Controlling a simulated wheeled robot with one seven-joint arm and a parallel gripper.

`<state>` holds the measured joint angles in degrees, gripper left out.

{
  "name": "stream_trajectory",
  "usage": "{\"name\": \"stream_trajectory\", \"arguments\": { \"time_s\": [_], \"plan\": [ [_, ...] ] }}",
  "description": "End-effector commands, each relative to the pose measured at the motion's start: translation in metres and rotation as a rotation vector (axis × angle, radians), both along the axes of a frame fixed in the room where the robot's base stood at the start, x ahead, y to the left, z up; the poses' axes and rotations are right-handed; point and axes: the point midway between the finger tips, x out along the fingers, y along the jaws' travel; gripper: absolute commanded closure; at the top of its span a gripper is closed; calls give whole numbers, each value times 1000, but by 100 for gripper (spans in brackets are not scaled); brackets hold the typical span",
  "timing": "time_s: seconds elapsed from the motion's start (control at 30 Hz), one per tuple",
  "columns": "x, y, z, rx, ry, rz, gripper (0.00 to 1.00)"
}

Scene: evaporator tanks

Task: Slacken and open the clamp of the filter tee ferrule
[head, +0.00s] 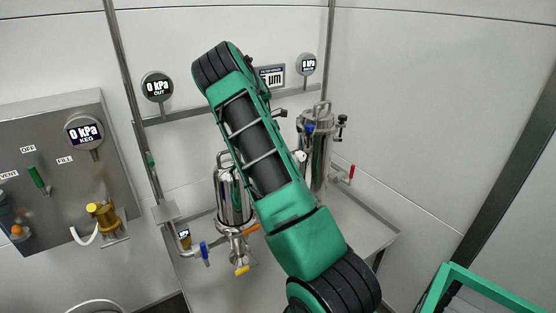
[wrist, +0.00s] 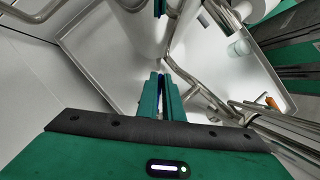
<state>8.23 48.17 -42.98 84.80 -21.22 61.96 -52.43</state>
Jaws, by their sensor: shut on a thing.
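My gripper (wrist: 163,92) shows in the wrist view as narrow green fingers at the centre, with another green piece at the top edge. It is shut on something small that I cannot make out. In the head view my green and black arm crosses the middle and hides the gripper. A steel filter housing (head: 234,195) stands left of the arm, with fittings and valves beneath it. A second steel vessel (head: 319,150) with a handle on top stands right of the arm. The filter tee ferrule and its clamp cannot be clearly picked out in either view.
A blue-handled valve (head: 205,253) and a yellow handle (head: 241,270) stick out low at the front. A red-handled valve (head: 351,172) is at right. A grey panel (head: 45,150) fills the left wall. Bent steel pipes (wrist: 195,88) run close beside the fingers.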

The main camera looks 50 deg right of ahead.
Motion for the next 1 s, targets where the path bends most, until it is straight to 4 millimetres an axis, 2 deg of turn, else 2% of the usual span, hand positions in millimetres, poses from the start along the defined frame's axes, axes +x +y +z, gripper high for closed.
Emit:
{"name": "stream_trajectory", "arguments": {
  "time_s": [0.6,1.0],
  "plan": [
    [-2,24,2,0,-10,-564,100],
    [-1,35,2,-1,-9,-785,100]
  ]
}}
